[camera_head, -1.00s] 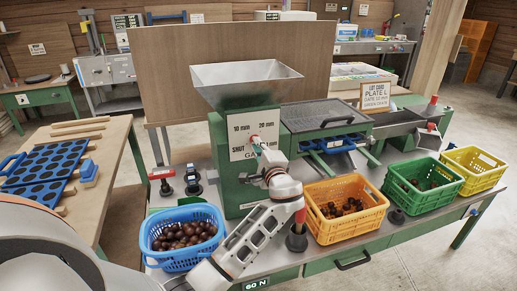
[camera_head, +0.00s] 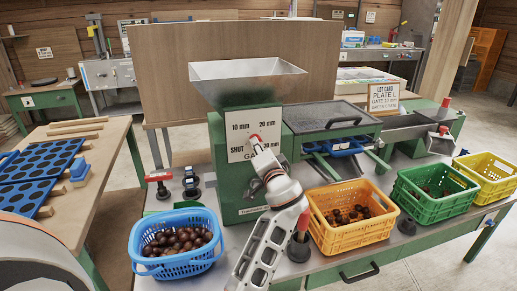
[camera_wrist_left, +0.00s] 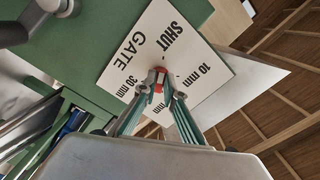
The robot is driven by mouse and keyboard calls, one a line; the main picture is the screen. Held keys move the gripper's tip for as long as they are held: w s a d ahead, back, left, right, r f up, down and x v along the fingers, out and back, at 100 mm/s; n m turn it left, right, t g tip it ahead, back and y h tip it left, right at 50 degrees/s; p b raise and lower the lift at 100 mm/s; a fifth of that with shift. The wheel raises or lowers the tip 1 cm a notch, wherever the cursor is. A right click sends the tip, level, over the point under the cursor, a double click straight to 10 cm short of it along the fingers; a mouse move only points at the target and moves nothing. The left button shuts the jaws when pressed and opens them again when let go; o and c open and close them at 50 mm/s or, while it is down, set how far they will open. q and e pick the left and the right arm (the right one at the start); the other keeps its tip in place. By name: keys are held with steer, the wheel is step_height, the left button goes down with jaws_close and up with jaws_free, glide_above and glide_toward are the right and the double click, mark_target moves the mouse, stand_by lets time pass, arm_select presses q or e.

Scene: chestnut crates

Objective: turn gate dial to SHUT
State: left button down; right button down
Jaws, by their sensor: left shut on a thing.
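The gate dial is a small red knob (camera_head: 254,137) at the middle of a white plate (camera_head: 237,146) on the green machine's front. The plate reads 10 mm, 20 mm and SHUT in the head view; 30 mm also shows in the left wrist view. There the red knob (camera_wrist_left: 160,86) sits between my left fingertips. My left gripper (camera_head: 257,147) is shut on the knob and reaches it from below in the head view. The fingers hide part of the knob, and I cannot tell which label it points at. My right gripper is not in view.
A metal hopper (camera_head: 247,72) sits above the plate. A blue basket of chestnuts (camera_head: 178,262) stands left of my arm. An orange crate (camera_head: 352,235), a green crate (camera_head: 430,209) and a yellow crate (camera_head: 489,185) stand to the right. A red-topped post (camera_head: 301,246) is close beside my arm.

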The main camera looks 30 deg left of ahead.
arm_select(q)
steer(key=shift+f, duration=0.15)
stand_by(0.3)
steer(key=c, duration=2.1)
jaws_free()
steer(key=shift+d, duration=0.1)
steer(key=shift+c, duration=0.2)
